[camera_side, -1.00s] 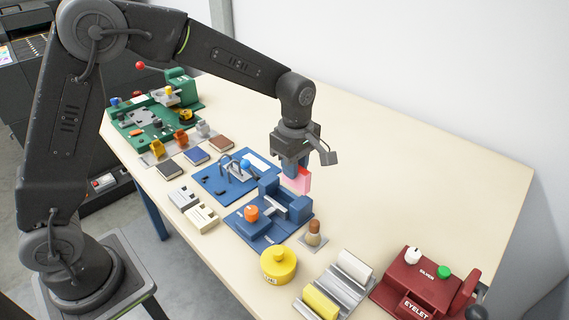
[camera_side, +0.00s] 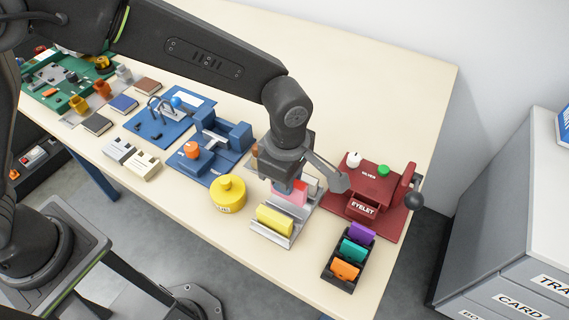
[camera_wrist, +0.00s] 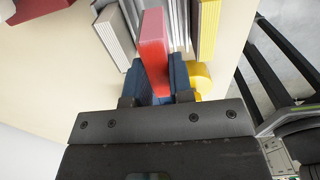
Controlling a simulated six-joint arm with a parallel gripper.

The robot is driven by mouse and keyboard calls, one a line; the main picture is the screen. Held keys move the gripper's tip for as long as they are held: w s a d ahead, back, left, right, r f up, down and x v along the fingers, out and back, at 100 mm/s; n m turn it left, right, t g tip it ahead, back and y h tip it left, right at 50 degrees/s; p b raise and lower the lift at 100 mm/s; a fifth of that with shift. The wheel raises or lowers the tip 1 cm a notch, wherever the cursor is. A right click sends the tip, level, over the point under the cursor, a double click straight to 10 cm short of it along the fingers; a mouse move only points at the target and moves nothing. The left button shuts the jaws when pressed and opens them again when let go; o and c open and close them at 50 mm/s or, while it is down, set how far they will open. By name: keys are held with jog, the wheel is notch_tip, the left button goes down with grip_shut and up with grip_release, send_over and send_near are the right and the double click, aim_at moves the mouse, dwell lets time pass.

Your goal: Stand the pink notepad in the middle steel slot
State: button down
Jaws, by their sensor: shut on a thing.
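My gripper (camera_side: 289,184) is shut on the pink notepad (camera_side: 292,195) and holds it upright over the middle of the steel rack (camera_side: 270,239). A yellow notepad (camera_side: 275,220) stands in the front slot, and a whitish notepad (camera_side: 311,184) is at the back slot. In the wrist view the pink notepad (camera_wrist: 153,40) sits between the blue fingers of my gripper (camera_wrist: 160,85). The whitish notepad (camera_wrist: 114,36) is to its left and the yellow one (camera_wrist: 208,25) to its right. I cannot tell whether the pink notepad's lower edge is inside the middle slot.
A yellow glue pot (camera_side: 227,195) stands left of the rack. A red eyelet press (camera_side: 372,197) is close on the right. A black tray (camera_side: 345,262) of coloured pieces lies in front. A blue fixture (camera_side: 212,145) is further left. The table's back is clear.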

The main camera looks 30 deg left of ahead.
jog(key=shift+f, duration=1.75)
jog(key=shift+f, duration=0.65)
jog(key=c, duration=1.3)
grip_release()
jog(key=shift+r, duration=5.55)
